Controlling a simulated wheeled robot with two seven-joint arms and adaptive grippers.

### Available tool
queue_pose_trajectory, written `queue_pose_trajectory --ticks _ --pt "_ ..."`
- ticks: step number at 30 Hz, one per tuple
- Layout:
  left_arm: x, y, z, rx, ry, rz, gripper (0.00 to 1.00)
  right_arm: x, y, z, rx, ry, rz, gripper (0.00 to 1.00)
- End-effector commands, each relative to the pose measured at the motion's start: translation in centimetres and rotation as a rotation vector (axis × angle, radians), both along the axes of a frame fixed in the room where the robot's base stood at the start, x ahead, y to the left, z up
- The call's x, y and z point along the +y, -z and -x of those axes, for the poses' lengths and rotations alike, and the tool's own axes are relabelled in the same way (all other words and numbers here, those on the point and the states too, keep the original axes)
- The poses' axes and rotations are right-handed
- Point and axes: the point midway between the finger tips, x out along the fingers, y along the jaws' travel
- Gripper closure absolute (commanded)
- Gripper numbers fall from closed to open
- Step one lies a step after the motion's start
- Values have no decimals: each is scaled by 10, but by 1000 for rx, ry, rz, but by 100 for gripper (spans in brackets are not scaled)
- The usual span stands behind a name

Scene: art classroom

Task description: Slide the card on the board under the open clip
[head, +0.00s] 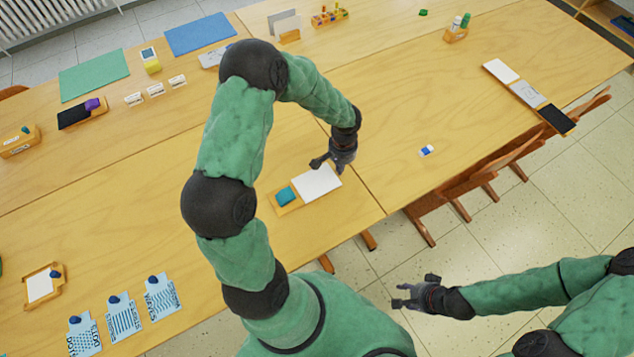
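A wooden board (290,209) lies on the table near its front edge, at the middle of the head view. A white card (316,183) lies on its right part and a teal block-like piece (285,196) on its left part. I cannot tell whether this piece is the open clip. The card lies beside it. My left gripper (329,167) points down at the card's far right edge, fingers apart; I cannot tell whether it touches the card. My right gripper (414,291) is open and empty, over the floor in front of the table.
At lower left are a wooden frame with a white sheet (40,286) and several blue patterned cards (162,298) with dark blue knobs. A small blue-and-white block (426,151) lies to the right. Wooden chairs (490,168) stand at the front edge. The table right of the board is mostly clear.

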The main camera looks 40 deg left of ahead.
Motion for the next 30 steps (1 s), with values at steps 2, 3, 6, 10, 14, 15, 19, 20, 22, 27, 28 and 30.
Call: queue_pose_trajectory --ticks 2,3,6,10,14,15,19,20,22,27,28,30 --pt "0 2 0 0 0 0 100 0 2 0 0 0 0 60" --pt "0 3 0 0 0 0 100 0 2 0 0 0 0 60" --pt "0 5 0 0 0 0 100 0 4 0 0 0 0 60" --pt "0 7 0 0 0 0 100 0 6 0 0 0 0 60" --pt "0 9 0 0 0 0 100 0 8 0 0 0 0 60" --pt "0 10 0 0 0 0 100 0 8 0 0 0 0 60" --pt "0 12 0 0 0 0 100 0 10 0 0 0 0 60" --pt "0 12 0 0 0 0 100 0 11 0 0 0 0 60" --pt "0 11 0 0 0 0 100 0 10 0 0 0 0 60" --pt "0 10 0 0 0 0 100 0 9 0 0 0 0 60" --pt "0 9 0 0 0 0 100 0 8 0 0 0 0 60" --pt "0 8 0 0 0 0 100 0 8 0 0 0 0 60"
